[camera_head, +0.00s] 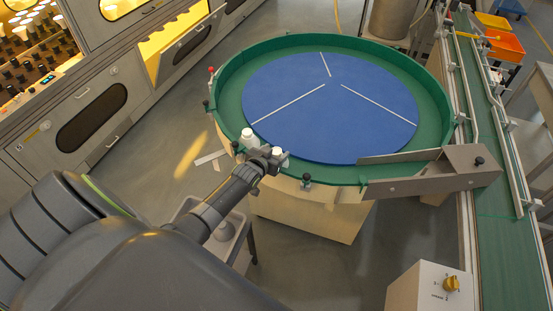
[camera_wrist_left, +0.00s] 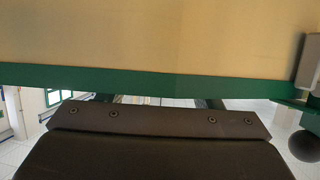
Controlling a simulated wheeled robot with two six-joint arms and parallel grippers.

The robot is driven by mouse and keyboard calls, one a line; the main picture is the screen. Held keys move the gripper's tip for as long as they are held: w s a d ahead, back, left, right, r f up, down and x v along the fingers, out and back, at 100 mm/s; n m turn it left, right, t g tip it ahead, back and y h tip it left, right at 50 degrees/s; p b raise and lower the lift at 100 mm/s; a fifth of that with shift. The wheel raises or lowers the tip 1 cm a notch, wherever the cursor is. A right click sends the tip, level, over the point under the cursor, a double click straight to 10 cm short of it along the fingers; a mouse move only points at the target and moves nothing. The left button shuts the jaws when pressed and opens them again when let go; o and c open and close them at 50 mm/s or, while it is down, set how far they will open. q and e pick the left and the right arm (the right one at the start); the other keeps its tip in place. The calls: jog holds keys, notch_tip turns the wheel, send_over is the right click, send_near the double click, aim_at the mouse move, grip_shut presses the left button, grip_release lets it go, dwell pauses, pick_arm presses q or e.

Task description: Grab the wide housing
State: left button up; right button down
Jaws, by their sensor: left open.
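I cannot make out a wide housing for certain in either view. My left gripper (camera_head: 264,151) is open at the near left rim of the round turntable (camera_head: 235,106), in the head view. Small pale parts show at the gripper, too small to tell apart. In the left wrist view a dark part of my own gripper fills the bottom; no held object shows there. My right gripper is in neither view.
The turntable's blue disc (camera_head: 330,110) is bare apart from pale divider strips. A metal guide (camera_head: 430,172) leads to a green conveyor (camera_head: 495,180) on the right. A grey tray (camera_head: 228,243) stands below my arm. A control box (camera_head: 430,290) with a yellow knob stands front right.

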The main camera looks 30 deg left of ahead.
pick_arm(q)
jog(key=shift+w, duration=0.15)
jog(key=c, duration=1.2)
grip_shut()
jog(key=shift+r, duration=0.15)
